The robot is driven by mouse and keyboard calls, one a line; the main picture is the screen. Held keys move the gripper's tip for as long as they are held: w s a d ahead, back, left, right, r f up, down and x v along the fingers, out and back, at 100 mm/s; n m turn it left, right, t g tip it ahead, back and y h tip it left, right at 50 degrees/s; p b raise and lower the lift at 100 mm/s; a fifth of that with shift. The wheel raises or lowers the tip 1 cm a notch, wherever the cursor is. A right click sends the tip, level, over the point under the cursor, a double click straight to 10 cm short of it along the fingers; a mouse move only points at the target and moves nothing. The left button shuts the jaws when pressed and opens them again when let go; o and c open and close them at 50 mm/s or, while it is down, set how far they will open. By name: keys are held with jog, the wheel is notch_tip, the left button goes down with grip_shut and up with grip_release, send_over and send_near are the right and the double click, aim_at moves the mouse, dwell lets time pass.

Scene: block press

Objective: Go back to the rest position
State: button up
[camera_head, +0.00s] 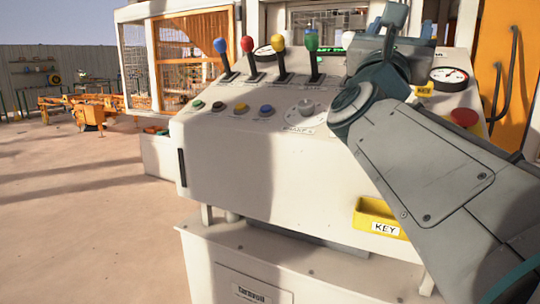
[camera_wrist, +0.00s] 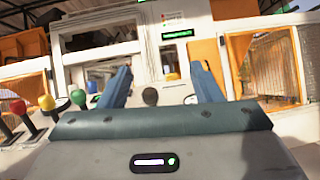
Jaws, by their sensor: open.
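My gripper (camera_wrist: 160,68) is open, its two blue-grey fingers apart with nothing held between them. In the head view my gripper (camera_head: 394,18) is raised over the back right of the white control console (camera_head: 230,155), and my arm covers much of the console's right side. A dark round knob (camera_wrist: 150,96) shows between the fingers in the wrist view; whether it is near them I cannot tell.
Levers with blue (camera_head: 220,46), red (camera_head: 247,44), yellow (camera_head: 279,38) and green (camera_head: 312,42) knobs stand left of my gripper. A red button (camera_head: 464,117), a gauge (camera_head: 449,78) and a yellow key tray (camera_head: 376,213) are near my arm. The floor at left is open.

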jog(key=w+a+f+n+g+y+p, duration=0.1)
jog(key=w+a+f+n+y+p, duration=0.25)
jog(key=n+y, duration=0.45)
jog(key=w+a+f+n+y+p, duration=0.2)
jog(key=f+n+y+p, duration=0.15)
jog(key=n, duration=0.75)
notch_tip(320, 180, down, 9)
jog(key=s+a+n+g+y+p, duration=0.25)
jog(key=n+g+p, duration=0.3)
jog(key=n, duration=0.45)
jog(key=s+d+f+n+g+p, duration=0.1)
jog(key=s+f+n+g+p, duration=0.3)
jog(key=s, duration=0.5)
jog(key=s+d+f+n+g+p, duration=0.1)
jog(key=s+f+n+g+p, duration=0.4)
jog(key=s+f+n+g, duration=0.2)
notch_tip(320, 180, down, 3)
jog(key=s+n, duration=0.2)
jog(key=n, duration=0.2)
jog(key=shift+s+d+r, duration=0.2)
jog(key=shift+s+d, duration=0.2)
